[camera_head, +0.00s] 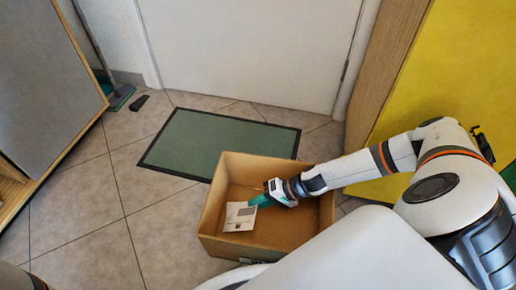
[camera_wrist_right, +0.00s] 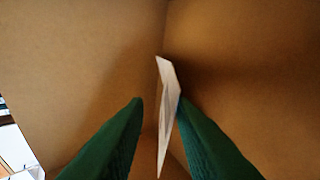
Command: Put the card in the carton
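The carton (camera_head: 287,171) is an open brown box on the tiled floor. My right gripper (camera_head: 258,201) reaches down into it, with green fingers. The card (camera_head: 239,216) is white with a grey patch and shows at the fingertips inside the carton. In the right wrist view the card (camera_wrist_right: 167,100) stands nearly edge-on between my right gripper's fingers (camera_wrist_right: 160,105). There is a gap between the card and the left finger; the card lies close against the right one. The fingers are apart. Whether the card touches the carton floor I cannot tell. My left gripper is out of view.
A green mat (camera_head: 219,144) with a dark border lies behind the carton. A white door (camera_head: 255,50) is at the back. A grey-panelled cabinet (camera_head: 45,85) stands at the left, and a yellow panel (camera_head: 450,70) at the right. The floor left of the carton is clear.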

